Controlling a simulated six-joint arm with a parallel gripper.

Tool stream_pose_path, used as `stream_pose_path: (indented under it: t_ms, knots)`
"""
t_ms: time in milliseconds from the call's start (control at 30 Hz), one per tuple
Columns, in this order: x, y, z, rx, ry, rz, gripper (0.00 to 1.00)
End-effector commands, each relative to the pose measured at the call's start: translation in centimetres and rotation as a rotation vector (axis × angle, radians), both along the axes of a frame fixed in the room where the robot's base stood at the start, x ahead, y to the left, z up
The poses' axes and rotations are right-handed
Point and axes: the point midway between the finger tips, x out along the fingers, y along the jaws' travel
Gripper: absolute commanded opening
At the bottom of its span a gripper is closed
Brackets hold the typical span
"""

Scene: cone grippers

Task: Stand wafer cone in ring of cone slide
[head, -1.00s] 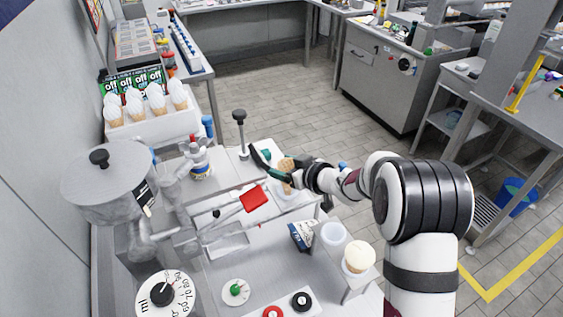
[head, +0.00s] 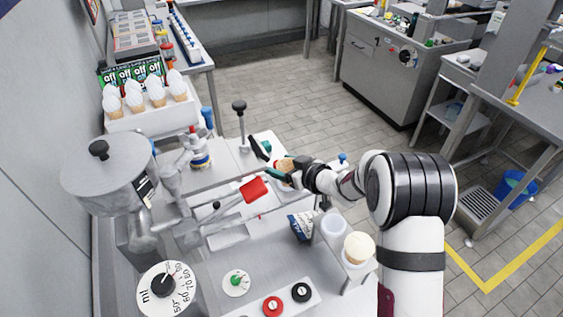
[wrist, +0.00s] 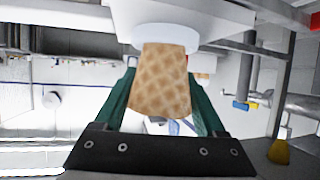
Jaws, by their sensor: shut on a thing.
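The wafer cone (wrist: 160,85) is tan with a waffle pattern. It sits between the green fingers of my gripper (wrist: 160,100), which is shut on it. A white round piece (wrist: 165,38) is at the cone's far end in the wrist view; I cannot tell whether they touch. In the head view my gripper (head: 272,163) holds the cone (head: 285,165) over the right-hand back part of the bench, and the fingers partly hide it. A white ring-like piece (head: 335,226) stands at the bench's right edge, beside a scoop-topped cone (head: 359,246). I cannot tell for certain which part is the cone slide's ring.
A large grey hopper (head: 108,175) and several filled cones (head: 155,92) are at left.

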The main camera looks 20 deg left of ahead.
Motion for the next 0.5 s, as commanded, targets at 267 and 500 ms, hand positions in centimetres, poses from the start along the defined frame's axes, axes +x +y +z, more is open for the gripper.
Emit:
stream_pose_path:
  t_ms: [267, 500]
  knots:
    - [0.01, 0.01, -0.83, 0.001, 0.000, 0.000, 0.51]
    - [0.00, 0.01, -1.06, 0.001, -0.001, 0.000, 1.00]
